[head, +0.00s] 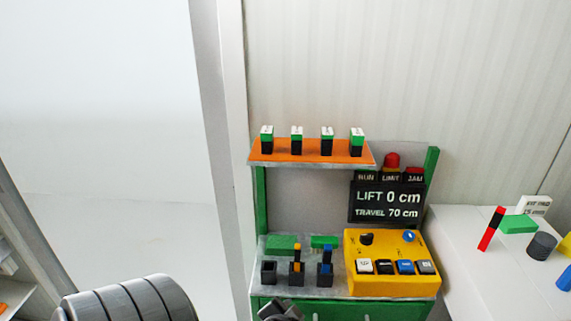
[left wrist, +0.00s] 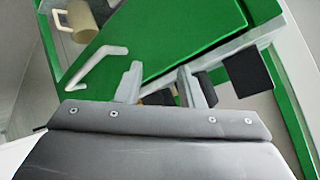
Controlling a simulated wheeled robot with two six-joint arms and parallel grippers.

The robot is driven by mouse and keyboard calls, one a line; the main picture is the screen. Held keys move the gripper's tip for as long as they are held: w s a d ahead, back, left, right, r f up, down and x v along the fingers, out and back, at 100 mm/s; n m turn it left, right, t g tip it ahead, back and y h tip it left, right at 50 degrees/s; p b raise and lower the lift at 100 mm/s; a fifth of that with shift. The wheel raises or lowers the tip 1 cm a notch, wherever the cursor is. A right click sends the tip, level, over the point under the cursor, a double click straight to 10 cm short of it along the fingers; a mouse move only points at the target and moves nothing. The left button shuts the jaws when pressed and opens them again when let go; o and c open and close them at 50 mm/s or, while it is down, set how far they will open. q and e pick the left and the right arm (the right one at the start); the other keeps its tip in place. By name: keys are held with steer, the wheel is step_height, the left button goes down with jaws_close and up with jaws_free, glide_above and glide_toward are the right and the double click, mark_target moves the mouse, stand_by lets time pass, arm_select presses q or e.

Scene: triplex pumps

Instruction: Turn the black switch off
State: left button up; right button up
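The yellow control box (head: 352,282) sits at the right of the workbench in the head view. A row of rocker switches runs along its front. The black switch (head: 385,267) is second from the left, between a white one (head: 364,266) and a blue one (head: 405,267); its on or off position is too small to tell. My left gripper (left wrist: 160,68) shows two pale fingers apart in the left wrist view, with nothing clearly held, near the bench's green panels. In the head view a dark grey part of my left arm shows at the bottom edge, left of the box. My right gripper is not in view.
A dark sign (head: 387,202) reads "LIFT 0 cm, TRAVEL 70 cm". An orange shelf (head: 312,151) holds several green and black blocks. Black sockets (head: 268,272) stand left of the box. A white table (head: 470,262) with loose parts is at right.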

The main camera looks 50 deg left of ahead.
arm_select(q)
steer(key=shift+s+d+f+g, duration=0.15)
steer(key=shift+s+f+g, duration=0.15)
steer(key=shift+s+f, duration=0.4)
steer(key=shift+s+d+f+g, duration=0.1)
steer(key=shift+s+f+g, duration=0.3)
steer(key=shift+f, duration=0.4)
steer(key=shift+o, duration=0.4)
